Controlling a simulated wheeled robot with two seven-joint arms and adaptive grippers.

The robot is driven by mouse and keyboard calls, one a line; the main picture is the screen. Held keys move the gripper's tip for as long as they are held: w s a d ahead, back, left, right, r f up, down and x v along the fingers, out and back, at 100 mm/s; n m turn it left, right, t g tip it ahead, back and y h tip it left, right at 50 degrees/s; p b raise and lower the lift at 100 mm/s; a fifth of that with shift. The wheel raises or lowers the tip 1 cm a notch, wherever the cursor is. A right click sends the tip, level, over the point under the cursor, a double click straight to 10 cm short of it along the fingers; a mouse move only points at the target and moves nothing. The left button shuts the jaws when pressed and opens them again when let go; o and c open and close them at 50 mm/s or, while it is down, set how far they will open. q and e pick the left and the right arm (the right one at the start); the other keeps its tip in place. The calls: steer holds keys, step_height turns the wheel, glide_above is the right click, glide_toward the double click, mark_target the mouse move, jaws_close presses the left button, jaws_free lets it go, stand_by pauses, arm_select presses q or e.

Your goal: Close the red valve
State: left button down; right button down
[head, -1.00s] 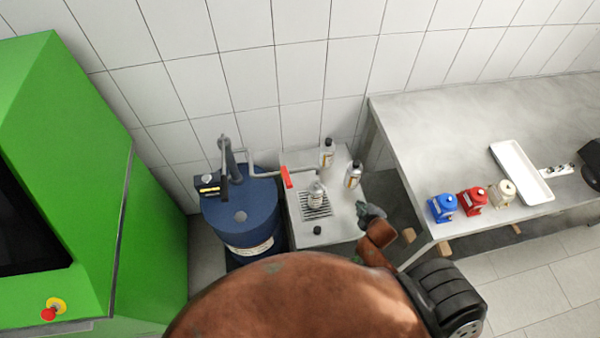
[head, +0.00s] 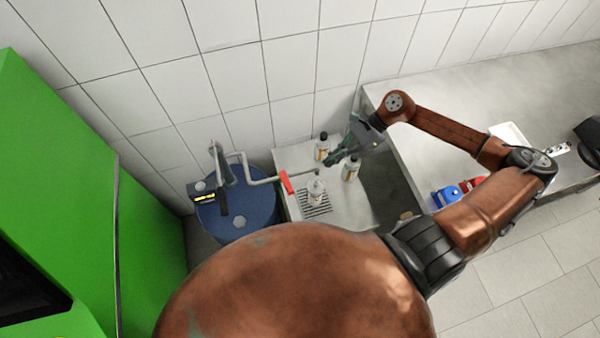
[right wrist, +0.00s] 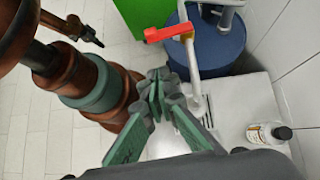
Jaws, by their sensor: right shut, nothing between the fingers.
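The red valve (head: 286,182) is a red lever on a grey pipe that runs from the blue drum over the small metal table. It also shows at the top of the right wrist view (right wrist: 168,33). My right gripper (head: 331,162) is shut and empty, above the back of the small table. It is to the right of the red lever and a little farther back, apart from it. In the right wrist view my right gripper (right wrist: 156,100) shows green fingers, with the lever beyond them.
A blue drum (head: 250,205) with a pump stands left of the small table (head: 345,212). A green cabinet (head: 60,170) is at left, a long bench (head: 450,95) at right.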

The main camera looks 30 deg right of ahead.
steer(key=p, duration=0.3)
glide_toward(286, 181)
steer(key=shift+s+a+f, duration=1.6)
steer(key=shift+a+f, duration=0.25)
steer(key=shift+f, duration=0.25)
steer(key=shift+s+a+b, duration=0.15)
steer(key=shift+a+b, duration=0.3)
steer(key=shift+a, duration=0.4)
